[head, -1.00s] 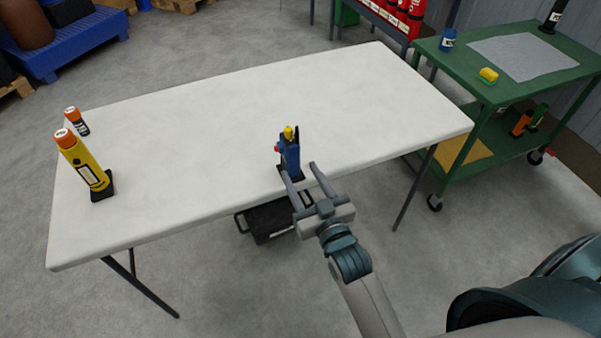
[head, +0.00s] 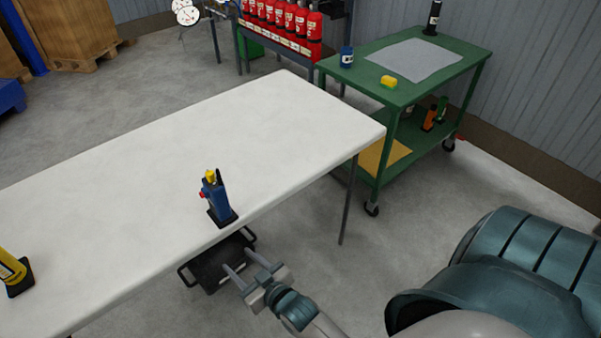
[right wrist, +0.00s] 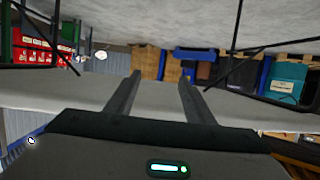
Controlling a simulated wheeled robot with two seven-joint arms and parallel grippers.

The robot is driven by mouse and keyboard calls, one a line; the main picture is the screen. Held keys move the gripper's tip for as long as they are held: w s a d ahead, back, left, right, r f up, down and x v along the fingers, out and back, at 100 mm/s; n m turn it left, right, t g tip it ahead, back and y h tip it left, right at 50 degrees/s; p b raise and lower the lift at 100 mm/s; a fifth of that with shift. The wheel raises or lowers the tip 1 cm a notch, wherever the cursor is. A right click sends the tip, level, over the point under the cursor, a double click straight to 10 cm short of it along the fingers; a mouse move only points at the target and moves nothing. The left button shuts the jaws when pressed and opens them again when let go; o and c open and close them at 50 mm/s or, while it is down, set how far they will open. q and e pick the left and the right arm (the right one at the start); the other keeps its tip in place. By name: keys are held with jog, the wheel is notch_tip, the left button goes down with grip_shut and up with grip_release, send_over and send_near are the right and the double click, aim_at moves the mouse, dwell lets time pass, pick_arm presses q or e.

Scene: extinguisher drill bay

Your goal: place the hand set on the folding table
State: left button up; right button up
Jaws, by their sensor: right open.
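The hand set (head: 217,197), blue with a yellow top, a black antenna and a small red part, stands upright in a black base near the front edge of the white folding table (head: 240,130). My right gripper (head: 239,260) is open and empty, in front of the table edge and apart from the hand set. Its two parted fingers also show in the right wrist view (right wrist: 160,80), with nothing between them. I cannot make out the hand set in the right wrist view. My left gripper is not in view.
A yellow torch (head: 12,268) stands at the table's left, cut by the frame. A black crate (head: 208,268) sits on the floor below the table edge. Red extinguishers (head: 285,18) line a rack behind.

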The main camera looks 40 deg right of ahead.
jog(key=s+f+g, duration=0.3)
jog(key=s+f, duration=0.5)
jog(key=f, duration=0.3)
jog(key=s+d+f+g, duration=0.1)
jog(key=s+f+g, duration=0.2)
jog(key=s+f, duration=0.5)
jog(key=s+f+n+g, duration=0.1)
jog(key=s+f+g, duration=0.1)
jog(key=s+f, duration=0.6)
notch_tip(320, 180, down, 6)
jog(key=shift+d+r+g, duration=0.1)
jog(key=shift+d+g, duration=0.05)
jog(key=shift+g, duration=0.25)
jog(key=shift+o, duration=0.6)
